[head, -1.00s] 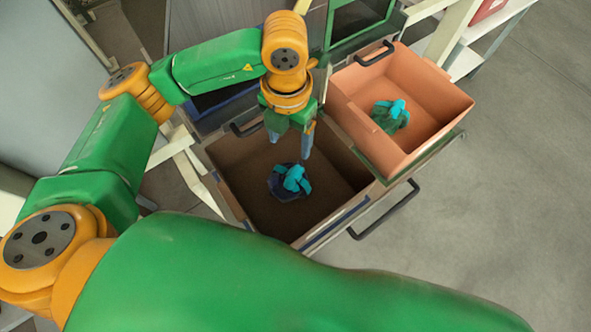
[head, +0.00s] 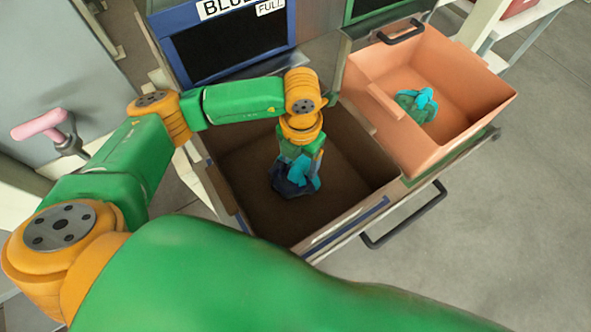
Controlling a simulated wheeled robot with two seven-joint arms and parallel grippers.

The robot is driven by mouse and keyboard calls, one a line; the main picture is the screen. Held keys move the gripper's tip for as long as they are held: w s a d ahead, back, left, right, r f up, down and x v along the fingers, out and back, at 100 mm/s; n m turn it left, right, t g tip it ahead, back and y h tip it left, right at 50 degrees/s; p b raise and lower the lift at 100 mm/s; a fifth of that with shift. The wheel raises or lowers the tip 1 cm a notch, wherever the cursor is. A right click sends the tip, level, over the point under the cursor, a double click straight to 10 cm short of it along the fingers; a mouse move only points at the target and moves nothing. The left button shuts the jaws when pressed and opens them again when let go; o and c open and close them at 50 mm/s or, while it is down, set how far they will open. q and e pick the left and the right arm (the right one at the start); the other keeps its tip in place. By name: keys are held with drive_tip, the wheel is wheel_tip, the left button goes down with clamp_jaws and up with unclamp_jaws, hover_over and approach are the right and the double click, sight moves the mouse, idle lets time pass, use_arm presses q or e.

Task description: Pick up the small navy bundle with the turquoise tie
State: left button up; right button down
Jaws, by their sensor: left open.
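The small navy bundle with the turquoise tie (head: 293,183) lies on the floor of the brown bin (head: 255,217), left of the bin's middle. My left gripper (head: 303,168) is open and points down at the bundle. Its fingers are at the turquoise tie and partly cover it. I cannot tell whether they touch the cloth. My right gripper is not in view.
A salmon-coloured bin (head: 461,118) to the right holds a green bundle with a turquoise tie (head: 417,105). A black handle (head: 405,215) sticks out in front. A blue-framed panel (head: 222,40) stands behind. Grey floor is clear at right.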

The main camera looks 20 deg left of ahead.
use_arm(q)
clamp_jaws()
idle(1.4)
